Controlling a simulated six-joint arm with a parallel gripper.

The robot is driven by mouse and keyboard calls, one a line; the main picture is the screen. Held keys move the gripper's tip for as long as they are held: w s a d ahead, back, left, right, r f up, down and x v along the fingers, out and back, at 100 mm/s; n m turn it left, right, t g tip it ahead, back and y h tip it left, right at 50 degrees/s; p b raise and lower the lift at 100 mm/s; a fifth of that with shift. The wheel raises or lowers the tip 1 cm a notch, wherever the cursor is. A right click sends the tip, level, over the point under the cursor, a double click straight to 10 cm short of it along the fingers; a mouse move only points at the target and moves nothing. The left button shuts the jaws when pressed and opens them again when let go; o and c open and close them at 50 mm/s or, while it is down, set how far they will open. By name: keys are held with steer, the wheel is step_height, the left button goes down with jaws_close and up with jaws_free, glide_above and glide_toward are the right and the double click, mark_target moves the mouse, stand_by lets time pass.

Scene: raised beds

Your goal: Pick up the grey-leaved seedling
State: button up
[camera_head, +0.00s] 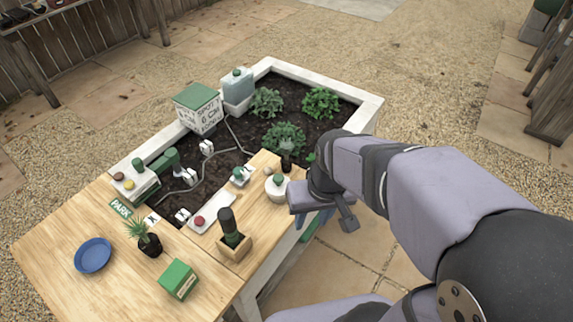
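A small dark pot (286,164) stands at the far end of the wooden board, close to the bed's soil. Pale grey leaves (287,147) seem to show just above it, against a bushy plant (281,134) behind; I cannot clearly separate the two. A spiky green seedling (136,229) in a black pot stands on the near left of the table. My gripper (330,215) is beyond the bed's right edge, right of the small dark pot and apart from it. Its fingers are partly hidden by its own body, so its opening is unclear.
A wooden block with a dark-handled tool (236,247), a green box (179,279) and a blue dish (93,255) are on the table (60,225). A hose crosses the soil.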

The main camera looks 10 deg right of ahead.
steer(key=w+a+f+t+b, duration=0.1)
steer(key=w+a+t+b, duration=0.15)
steer(key=w, duration=0.55)
steer(key=w+a+f+t+b, duration=0.15)
steer(key=w+t, duration=0.25)
steer(key=w, duration=0.5)
step_height(320, 180, up, 3)
steer(key=m+t+h+b, duration=0.2)
steer(key=t+b, duration=0.1)
steer(key=t, duration=0.2)
glide_above(287, 153)
steer(key=s, duration=0.3)
steer(key=shift+h, duration=0.3)
steer(key=f, duration=0.9)
steer(key=shift+w+a, duration=0.15)
steer(key=shift+w, duration=0.2)
steer(key=shift+f, duration=0.35)
steer(key=shift+w, duration=0.15)
steer(key=shift+p+x, duration=0.8)
steer(key=shift+x, duration=2.75)
steer(key=shift+r, duration=0.1)
jaws_close()
